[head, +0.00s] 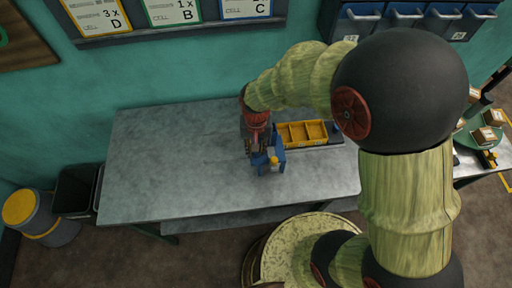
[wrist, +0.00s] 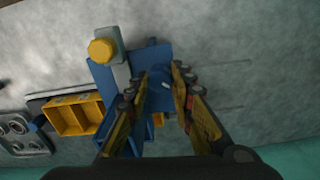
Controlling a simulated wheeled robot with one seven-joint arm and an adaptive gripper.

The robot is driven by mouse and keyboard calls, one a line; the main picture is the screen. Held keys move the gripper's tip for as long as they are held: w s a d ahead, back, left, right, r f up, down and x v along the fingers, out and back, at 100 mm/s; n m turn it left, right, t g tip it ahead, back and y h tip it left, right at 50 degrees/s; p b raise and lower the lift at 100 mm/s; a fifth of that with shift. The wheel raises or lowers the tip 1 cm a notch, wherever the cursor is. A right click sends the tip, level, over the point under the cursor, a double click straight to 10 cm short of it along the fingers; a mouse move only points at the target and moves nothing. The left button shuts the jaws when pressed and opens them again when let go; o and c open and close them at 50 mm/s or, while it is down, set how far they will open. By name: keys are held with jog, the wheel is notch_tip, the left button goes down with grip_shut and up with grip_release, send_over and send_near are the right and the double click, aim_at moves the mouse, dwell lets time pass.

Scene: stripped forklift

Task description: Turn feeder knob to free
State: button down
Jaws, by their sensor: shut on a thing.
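The blue feeder (head: 278,157) stands on the grey metal table, and it also shows in the wrist view (wrist: 103,76). A yellow cap (wrist: 101,50) on a grey block sits at one end of it; the cap shows in the head view too (head: 273,162). My gripper (wrist: 159,78) is over the feeder, its two fingers on either side of a blue part with a small pale mark (wrist: 165,86), which looks like the feeder knob. The fingers are shut on it. The knob's setting cannot be read. In the head view my gripper (head: 258,150) hides part of the feeder.
A yellow divided tray (head: 302,133) stands just right of the feeder. The table's left half (head: 165,160) is clear. Blue bins (head: 405,16) hang on the wall at upper right. A yellow-lidded drum (head: 22,208) and a dark bin (head: 75,190) stand left of the table.

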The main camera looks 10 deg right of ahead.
jog(key=n, duration=0.4)
jog(key=shift+n, duration=2.2)
jog(key=c, duration=1.5)
grip_release()
jog(key=shift+c, duration=0.2)
